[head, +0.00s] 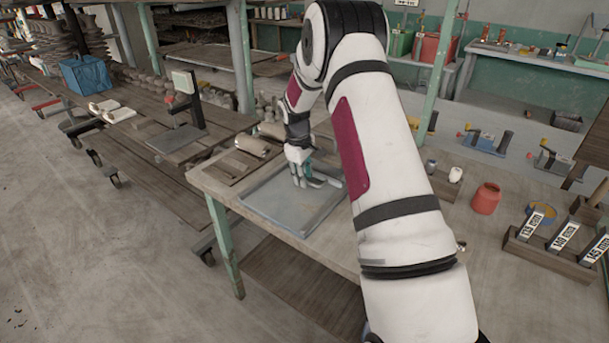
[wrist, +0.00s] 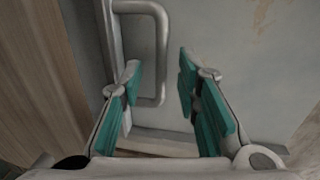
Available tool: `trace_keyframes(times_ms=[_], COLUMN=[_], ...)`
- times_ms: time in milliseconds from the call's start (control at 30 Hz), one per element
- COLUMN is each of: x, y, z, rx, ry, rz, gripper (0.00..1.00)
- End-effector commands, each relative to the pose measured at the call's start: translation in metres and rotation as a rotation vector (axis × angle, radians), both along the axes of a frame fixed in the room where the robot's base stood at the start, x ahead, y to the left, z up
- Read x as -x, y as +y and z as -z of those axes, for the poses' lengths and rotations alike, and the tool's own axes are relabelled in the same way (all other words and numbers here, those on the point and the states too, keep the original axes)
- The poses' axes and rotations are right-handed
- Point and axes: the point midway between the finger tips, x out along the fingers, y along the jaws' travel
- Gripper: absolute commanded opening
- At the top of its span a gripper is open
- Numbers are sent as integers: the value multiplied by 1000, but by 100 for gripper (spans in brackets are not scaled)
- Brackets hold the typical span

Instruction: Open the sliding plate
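The sliding plate (head: 275,205) is a flat grey panel with a raised rim, set in the top of the wooden table. In the wrist view its grey surface (wrist: 245,60) fills most of the picture. A grey U-shaped bar handle (wrist: 161,55) stands on it. My gripper (head: 316,184) is over the plate's right part, pointing down. In the wrist view my gripper (wrist: 158,80) is open with teal finger pads. The handle's long bar appears between the fingers, closer to the left one; contact cannot be told. The handle is not clear in the head view.
A red jar (head: 486,199) and a small white jar (head: 456,174) stand on the table right of my arm. A wooden holder with labelled blocks (head: 564,236) is at the far right. My arm covers the table's middle. Floor is free at left.

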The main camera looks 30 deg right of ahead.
Motion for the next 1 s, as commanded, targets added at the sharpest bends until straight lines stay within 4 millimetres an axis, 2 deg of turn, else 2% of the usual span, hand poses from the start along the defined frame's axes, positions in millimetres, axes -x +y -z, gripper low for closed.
trace_keyframes(times_ms=[267, 300, 400, 767, 867, 1000], x=[0, 0, 0, 2, 5, 14], y=[0, 0, 0, 5, 14, 37], z=[1, 1, 1, 0, 0, -1], rx=[0, 0, 0, 0, -1, -1], ry=[0, 0, 0, 2, 2, 5], rz=[0, 0, 0, -2, -2, -4], gripper=[28, 18, 0, 0, 0, 0])
